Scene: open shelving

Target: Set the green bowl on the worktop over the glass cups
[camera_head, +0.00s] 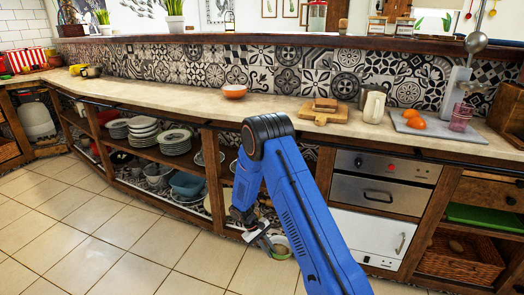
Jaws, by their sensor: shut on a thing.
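My gripper (266,241) is low in front of the open shelves, at the end of my blue arm. It is shut on a pale green bowl (282,251), which is small in the picture and partly hidden by the gripper and arm. The pale stone worktop (190,97) runs along the wall above the shelves. I cannot clearly make out the glass cups; small pale vessels (158,176) on the lower shelf, left of the blue bowls, are too small to tell.
An orange bowl (234,91) stands on the worktop, with a wooden board (323,116) to its right. Plate stacks (174,141) and blue bowls (187,184) fill the shelves. The worktop left of the orange bowl is largely clear. The tiled floor (95,240) is free.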

